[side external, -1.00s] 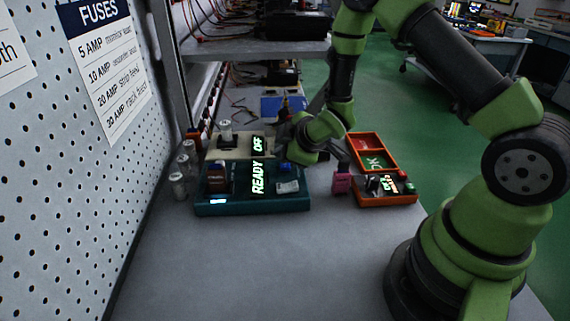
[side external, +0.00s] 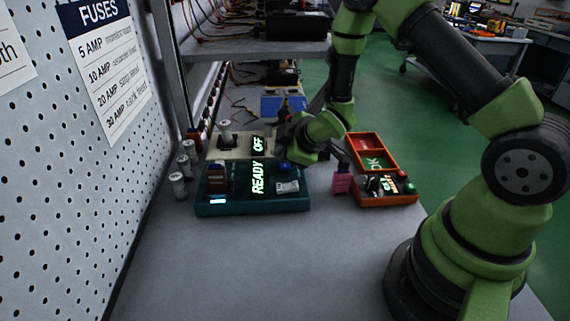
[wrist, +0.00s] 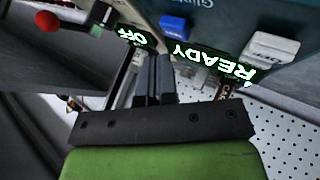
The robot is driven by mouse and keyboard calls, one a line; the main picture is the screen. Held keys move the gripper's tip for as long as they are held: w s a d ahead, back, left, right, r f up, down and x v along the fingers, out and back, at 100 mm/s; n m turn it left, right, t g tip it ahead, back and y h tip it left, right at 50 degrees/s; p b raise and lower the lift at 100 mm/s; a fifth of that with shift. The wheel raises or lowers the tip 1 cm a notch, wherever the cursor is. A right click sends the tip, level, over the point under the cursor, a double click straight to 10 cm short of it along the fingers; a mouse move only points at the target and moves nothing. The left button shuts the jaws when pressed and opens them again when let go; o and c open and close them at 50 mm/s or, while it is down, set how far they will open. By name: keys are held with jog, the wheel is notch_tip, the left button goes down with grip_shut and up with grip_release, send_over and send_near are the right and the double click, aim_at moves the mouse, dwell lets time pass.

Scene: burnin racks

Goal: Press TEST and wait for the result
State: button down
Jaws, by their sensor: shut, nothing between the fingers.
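The teal tester (side external: 250,205) lies on the bench with its green display reading READY (side external: 257,177). It carries a blue button (side external: 285,167) and a pale grey block (side external: 287,187); I cannot read a TEST label on either. In the wrist view the blue button (wrist: 173,27) and the grey block (wrist: 272,50) flank the READY display (wrist: 212,62). My gripper (side external: 287,140) is shut and empty, behind the teal tester near the blue button's end. Its closed fingers (wrist: 153,78) show in the wrist view, apart from the blue button.
A cream box (side external: 228,150) with a display reading OFF (side external: 258,144) stands behind the tester. An orange tray (side external: 372,150) and orange-edged meter (side external: 385,200) stand right, beside a pink tag (side external: 341,183). Small jars (side external: 178,185) stand left. The front bench is clear.

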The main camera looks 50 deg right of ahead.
aim_at(284, 166)
jog(key=shift+f, duration=0.1)
jog(key=shift+f, duration=0.3)
jog(key=shift+f, duration=0.45)
dwell(0.8)
jog(key=shift+r, duration=0.9)
jog(key=shift+r, duration=2.5)
jog(key=shift+r, duration=0.1)
